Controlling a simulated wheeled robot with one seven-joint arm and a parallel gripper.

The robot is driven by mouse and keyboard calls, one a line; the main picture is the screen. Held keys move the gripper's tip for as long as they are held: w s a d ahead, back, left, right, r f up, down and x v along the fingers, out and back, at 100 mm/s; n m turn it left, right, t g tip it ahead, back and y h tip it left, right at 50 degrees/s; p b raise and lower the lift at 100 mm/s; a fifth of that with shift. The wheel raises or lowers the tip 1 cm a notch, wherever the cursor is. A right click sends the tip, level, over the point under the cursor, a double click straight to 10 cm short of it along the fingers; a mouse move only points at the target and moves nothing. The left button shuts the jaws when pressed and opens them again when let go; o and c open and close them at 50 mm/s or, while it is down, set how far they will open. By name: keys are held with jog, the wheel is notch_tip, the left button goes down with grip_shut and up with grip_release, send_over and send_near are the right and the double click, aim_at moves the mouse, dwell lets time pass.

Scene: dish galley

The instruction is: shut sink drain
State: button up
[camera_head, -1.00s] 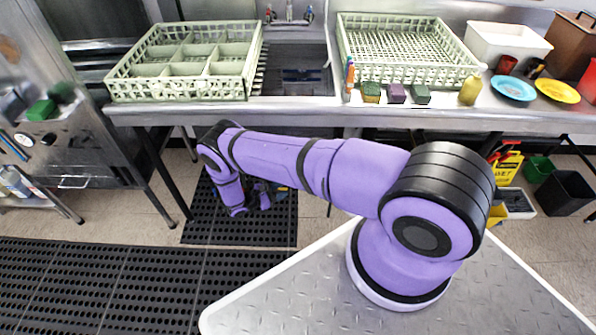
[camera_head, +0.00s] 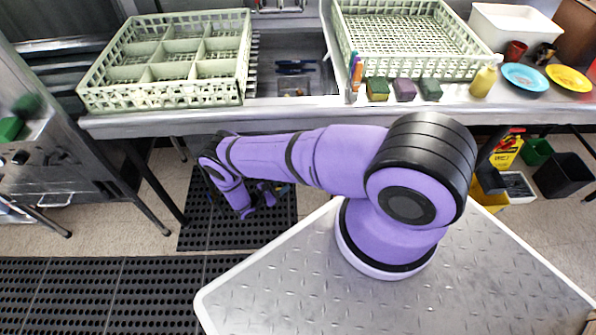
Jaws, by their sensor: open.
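The sink (camera_head: 286,75) is a dark basin in the steel counter at top centre, between two green racks. Something blue and a small pale item lie inside it. I cannot make out the drain or its stopper. My purple arm reaches to the left across the view, below and in front of the counter. My gripper (camera_head: 262,197) hangs low over the black floor mat, well below the counter and apart from the sink. Its jaws are open, and I see nothing held.
A divided green rack (camera_head: 170,93) stands left of the sink and an open green rack (camera_head: 405,66) right of it. Sponges (camera_head: 404,89), a yellow bottle (camera_head: 482,82) and plates (camera_head: 525,78) line the right counter. The steel counter edge (camera_head: 300,112) lies between my arm and the sink.

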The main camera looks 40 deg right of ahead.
jog(key=d, duration=0.9)
jog(key=shift+d, duration=0.15)
grip_shut()
